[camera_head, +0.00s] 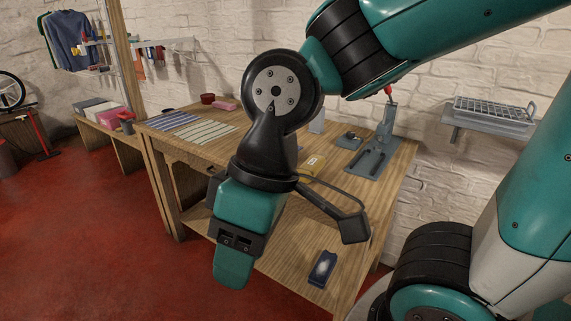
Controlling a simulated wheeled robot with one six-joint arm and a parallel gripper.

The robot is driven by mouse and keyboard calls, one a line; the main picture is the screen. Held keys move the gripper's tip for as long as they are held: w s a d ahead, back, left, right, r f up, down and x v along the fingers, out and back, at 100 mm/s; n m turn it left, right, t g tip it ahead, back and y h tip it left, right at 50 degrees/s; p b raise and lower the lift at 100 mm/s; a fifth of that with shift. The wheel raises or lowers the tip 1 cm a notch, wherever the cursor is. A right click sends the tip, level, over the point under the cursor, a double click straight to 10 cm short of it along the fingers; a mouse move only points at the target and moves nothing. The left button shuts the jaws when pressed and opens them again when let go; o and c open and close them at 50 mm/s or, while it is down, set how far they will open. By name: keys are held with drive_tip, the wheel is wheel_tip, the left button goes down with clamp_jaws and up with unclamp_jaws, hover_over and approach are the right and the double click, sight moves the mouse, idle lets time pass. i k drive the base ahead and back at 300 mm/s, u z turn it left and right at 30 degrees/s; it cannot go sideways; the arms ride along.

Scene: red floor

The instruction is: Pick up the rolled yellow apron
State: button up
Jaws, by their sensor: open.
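The rolled yellow apron (313,165) appears as a small yellow bundle with a pale patch, lying on the wooden workbench top. My wrist and the bracket beside it hide part of it. My gripper (234,265) hangs down in front of the bench, nearer to the camera and lower left of the yellow bundle in the picture. It is open and apart from the bundle. No object shows in it, though its inner side is hidden.
The workbench (190,147) bears striped cloth strips (210,131), a pink block (224,105), a dark red bowl (208,98) and a grey press-like tool (375,150). A dark blue object (322,268) lies on the lower shelf. The red floor (90,230) at left is clear.

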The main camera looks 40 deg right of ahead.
sight(314, 163)
drive_tip(key=z, duration=0.2)
drive_tip(key=i, duration=0.65)
drive_tip(key=z, duration=0.75)
drive_tip(key=i, duration=0.4)
drive_tip(key=z, duration=0.35)
